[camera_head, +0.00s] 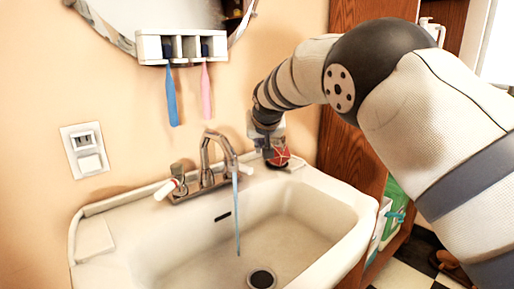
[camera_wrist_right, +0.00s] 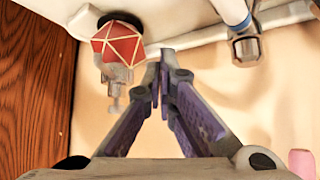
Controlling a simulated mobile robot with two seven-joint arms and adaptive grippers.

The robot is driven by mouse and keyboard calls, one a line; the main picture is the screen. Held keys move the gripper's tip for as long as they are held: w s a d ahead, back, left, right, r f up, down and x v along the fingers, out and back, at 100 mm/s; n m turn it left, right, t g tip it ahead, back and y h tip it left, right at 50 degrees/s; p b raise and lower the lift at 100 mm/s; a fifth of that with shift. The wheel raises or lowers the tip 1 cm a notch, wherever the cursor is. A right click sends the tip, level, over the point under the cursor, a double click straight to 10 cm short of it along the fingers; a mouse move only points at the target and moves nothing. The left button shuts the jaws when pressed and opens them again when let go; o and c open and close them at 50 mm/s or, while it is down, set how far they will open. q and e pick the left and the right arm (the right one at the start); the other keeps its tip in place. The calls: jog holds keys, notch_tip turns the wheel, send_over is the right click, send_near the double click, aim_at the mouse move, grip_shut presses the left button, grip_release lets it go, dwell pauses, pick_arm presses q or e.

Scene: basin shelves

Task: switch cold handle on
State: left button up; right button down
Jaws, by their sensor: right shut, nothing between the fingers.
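The chrome faucet (camera_head: 207,172) stands at the back of the sink. Its left handle (camera_head: 178,182) has a white lever with a red mark. Its right handle, the cold one, has a white lever (camera_head: 245,169); in the right wrist view the cold handle (camera_wrist_right: 245,45) shows chrome with a white and blue lever. A thin bluish water stream (camera_head: 237,210) runs from the spout into the basin. My right gripper (camera_head: 268,140) is right of the faucet; in the wrist view its fingertips (camera_wrist_right: 162,62) meet, empty, apart from the cold handle. My left gripper is out of view.
A red faceted object (camera_head: 278,156) stands on the sink's back right corner, close beside my right gripper. A toothbrush holder (camera_head: 182,46) hangs above with a blue and a pink toothbrush. A wooden cabinet (camera_head: 352,135) bounds the right. Air above the basin is free.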

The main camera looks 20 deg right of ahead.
jog(key=s+a+r, duration=0.2)
jog(key=a+r, duration=0.1)
jog(key=s+a+r, duration=0.1)
jog(key=a, duration=0.1)
jog(key=shift+s+a+r, duration=0.1)
jog(key=shift+s+r, duration=0.05)
jog(key=shift+r, duration=0.25)
jog(key=shift+s+a+r, duration=0.25)
jog(key=shift+a+r, duration=0.3)
jog(key=shift+a, duration=0.05)
